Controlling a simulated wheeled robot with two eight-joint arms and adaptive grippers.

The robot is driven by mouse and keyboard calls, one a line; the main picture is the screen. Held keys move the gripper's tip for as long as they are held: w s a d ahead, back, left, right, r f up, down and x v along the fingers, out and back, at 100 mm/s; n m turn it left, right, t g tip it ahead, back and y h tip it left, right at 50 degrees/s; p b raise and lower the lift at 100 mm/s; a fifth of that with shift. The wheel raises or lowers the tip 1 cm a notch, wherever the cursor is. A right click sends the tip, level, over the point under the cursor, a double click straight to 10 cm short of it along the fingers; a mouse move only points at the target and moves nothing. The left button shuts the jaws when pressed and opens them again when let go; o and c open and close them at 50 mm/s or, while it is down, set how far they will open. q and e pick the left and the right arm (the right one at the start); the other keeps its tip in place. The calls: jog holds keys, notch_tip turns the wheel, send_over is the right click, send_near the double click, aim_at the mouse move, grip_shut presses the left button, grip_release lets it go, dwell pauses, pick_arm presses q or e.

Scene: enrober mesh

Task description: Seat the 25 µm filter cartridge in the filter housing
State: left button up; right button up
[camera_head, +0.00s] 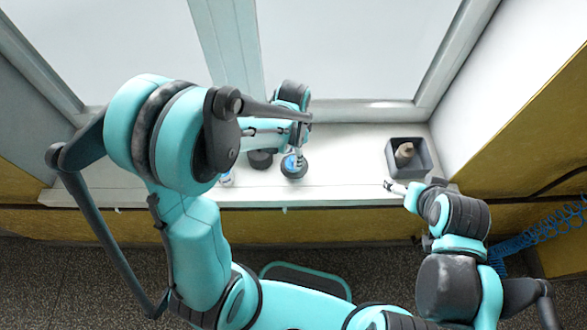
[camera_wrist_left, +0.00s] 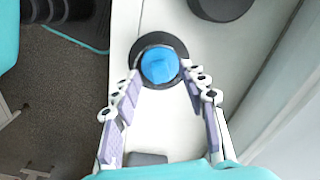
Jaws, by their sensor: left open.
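In the left wrist view a blue round piece (camera_wrist_left: 160,65) shows from above, ringed by a dark round base (camera_wrist_left: 147,42). The blue piece also shows in the head view (camera_head: 290,162), on the ledge below my left gripper. No label is readable, so I cannot tell whether it is the 25 µm cartridge or how deep it sits. My left gripper (camera_wrist_left: 163,88) is open, its fingertips apart on either side of the blue piece's near edge. My right gripper (camera_head: 391,186) is at the ledge's front edge, too small to read its jaws.
A dark grey box (camera_head: 427,170) holding a beige object (camera_head: 405,151) stands at the right end of the ledge (camera_head: 345,170). A dark round piece (camera_head: 260,160) stands left of the blue one. A small pale-blue item (camera_head: 226,179) is farther left. Window panes rise behind.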

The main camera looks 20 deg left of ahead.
pick_arm(q)
jog(key=shift+f, duration=0.6)
grip_shut()
jog(key=shift+r, duration=0.1)
notch_tip(320, 180, up, 14)
jog(key=p, duration=0.6)
jog(key=shift+f, duration=0.25)
